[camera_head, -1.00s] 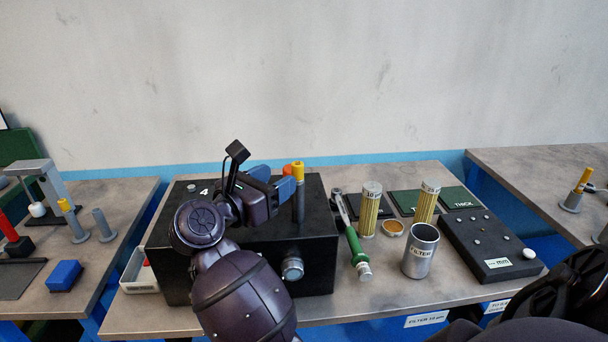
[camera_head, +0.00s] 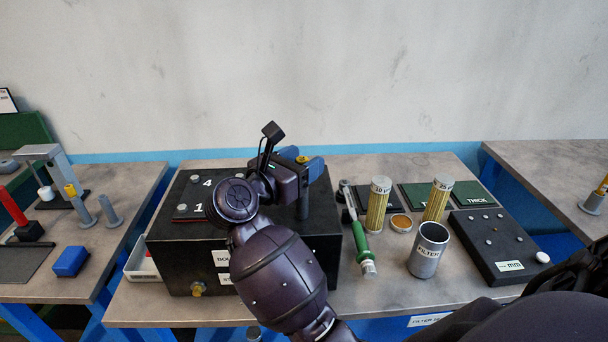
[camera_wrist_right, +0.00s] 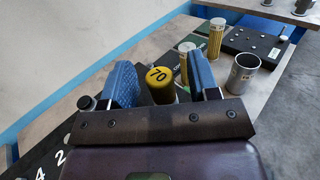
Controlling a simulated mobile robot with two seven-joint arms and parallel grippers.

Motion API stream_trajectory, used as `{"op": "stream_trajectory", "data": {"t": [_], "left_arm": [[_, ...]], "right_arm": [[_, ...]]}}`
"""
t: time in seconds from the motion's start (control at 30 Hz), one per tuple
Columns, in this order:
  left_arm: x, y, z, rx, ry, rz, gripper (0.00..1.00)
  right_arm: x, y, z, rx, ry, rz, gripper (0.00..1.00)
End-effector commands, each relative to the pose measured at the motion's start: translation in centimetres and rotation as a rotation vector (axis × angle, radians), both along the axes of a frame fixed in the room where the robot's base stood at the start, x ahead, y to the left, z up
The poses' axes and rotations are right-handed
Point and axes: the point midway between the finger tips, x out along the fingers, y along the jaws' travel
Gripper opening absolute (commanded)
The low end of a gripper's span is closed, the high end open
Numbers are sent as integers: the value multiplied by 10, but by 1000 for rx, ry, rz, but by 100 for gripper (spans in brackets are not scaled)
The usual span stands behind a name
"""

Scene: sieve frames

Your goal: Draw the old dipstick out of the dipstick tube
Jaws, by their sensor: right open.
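My right gripper (camera_head: 304,163) is open, with one blue finger on each side of the cap. In the wrist view the cap lies between the two fingers (camera_wrist_right: 162,82), with a gap to the right finger; contact on the left is unclear. The dipstick's lower part is hidden. My left gripper is not in view.
Right of the box lie a green-handled tool (camera_head: 361,242), two yellow filters (camera_head: 377,207), a metal FILTER can (camera_head: 428,250) and a black plate with studs (camera_head: 492,245). A white bin (camera_head: 141,266) sits at the box's left.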

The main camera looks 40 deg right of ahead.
Motion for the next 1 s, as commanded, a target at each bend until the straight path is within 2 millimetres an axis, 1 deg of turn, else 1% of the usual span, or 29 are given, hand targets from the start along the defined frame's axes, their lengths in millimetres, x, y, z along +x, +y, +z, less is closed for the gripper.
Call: {"op": "stream_trajectory", "data": {"t": [0.03, 0.07, 0.4, 0.67, 1.0], "left_arm": [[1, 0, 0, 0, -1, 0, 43], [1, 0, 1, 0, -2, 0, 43], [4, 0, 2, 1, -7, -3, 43], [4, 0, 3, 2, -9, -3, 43], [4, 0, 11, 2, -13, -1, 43]], "right_arm": [[0, 0, 0, 0, 0, 0, 55], [0, 0, 0, 0, 0, 0, 52], [0, 0, 0, -1, 0, 0, 0], [0, 0, 3, -1, -1, 0, 0], [0, 0, 17, -1, -3, 0, 0]]}}
